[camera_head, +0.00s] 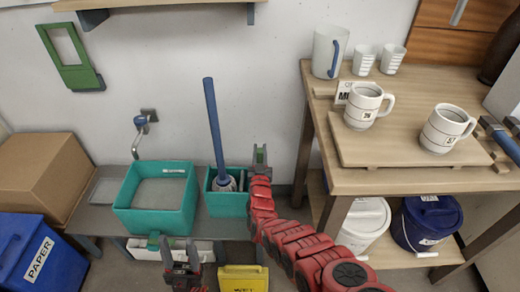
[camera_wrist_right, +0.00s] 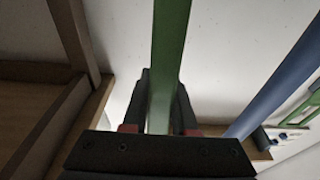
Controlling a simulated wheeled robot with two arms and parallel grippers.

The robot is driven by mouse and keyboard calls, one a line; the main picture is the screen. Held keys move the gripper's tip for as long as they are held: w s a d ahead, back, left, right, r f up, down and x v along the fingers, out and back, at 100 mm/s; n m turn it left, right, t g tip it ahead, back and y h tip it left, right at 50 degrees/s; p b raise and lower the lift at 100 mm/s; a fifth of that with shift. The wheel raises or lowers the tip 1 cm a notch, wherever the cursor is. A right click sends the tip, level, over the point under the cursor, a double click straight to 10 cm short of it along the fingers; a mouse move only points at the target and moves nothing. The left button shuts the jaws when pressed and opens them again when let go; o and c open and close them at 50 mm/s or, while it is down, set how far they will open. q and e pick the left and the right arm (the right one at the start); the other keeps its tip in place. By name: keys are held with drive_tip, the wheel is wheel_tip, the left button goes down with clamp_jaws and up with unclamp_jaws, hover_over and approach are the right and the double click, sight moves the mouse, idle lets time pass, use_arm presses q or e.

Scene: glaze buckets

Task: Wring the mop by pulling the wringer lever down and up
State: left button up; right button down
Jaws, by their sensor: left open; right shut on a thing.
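The mop (camera_head: 214,128) stands nearly upright, its blue handle leaning slightly left and its pale head low in the smaller teal bucket (camera_head: 226,205). The green wringer lever (camera_head: 261,152) rises at that bucket's right side. My right gripper (camera_head: 259,174) is shut on the lever; the right wrist view shows the green bar (camera_wrist_right: 171,50) between its fingers (camera_wrist_right: 160,108), with the blue mop handle (camera_wrist_right: 282,82) to the right. My fingers hide part of the lever. My left gripper (camera_head: 178,250) is open and empty, low in front of the bench, apart from the mop and bucket.
A larger teal basin (camera_head: 125,207) sits left of the mop bucket on the grey bench. A wooden table (camera_head: 400,180) with mugs (camera_head: 364,106) stands at the right, lidded buckets (camera_head: 425,222) below. A yellow object (camera_head: 243,278) and blue paper bin (camera_head: 35,250) are in front.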

sight(260, 162)
drive_tip(key=shift+s+a+f+t, duration=0.15)
drive_tip(key=shift+s+t, duration=0.15)
drive_tip(key=shift+s, duration=0.3)
drive_tip(key=shift+s+t+b, duration=0.3)
drive_tip(key=shift+s+b, duration=0.15)
drive_tip(key=shift+s+f+t+b, duration=0.2)
drive_tip(key=shift+s+t+b, duration=0.1)
drive_tip(key=shift+s+b, duration=0.25)
drive_tip(key=s+t+b, duration=0.1)
drive_tip(key=s+f+b, duration=0.1)
drive_tip(key=s+b, duration=0.1)
drive_tip(key=s+t+b, duration=0.1)
drive_tip(key=b, duration=0.1)
drive_tip(key=shift+s+f+t, duration=0.3)
drive_tip(key=shift+s+t+b, duration=0.4)
drive_tip(key=shift+s+b, duration=0.25)
drive_tip(key=shift+b, duration=0.05)
drive_tip(key=c, duration=0.7)
unclamp_jaws()
drive_tip(key=v, duration=1.7)
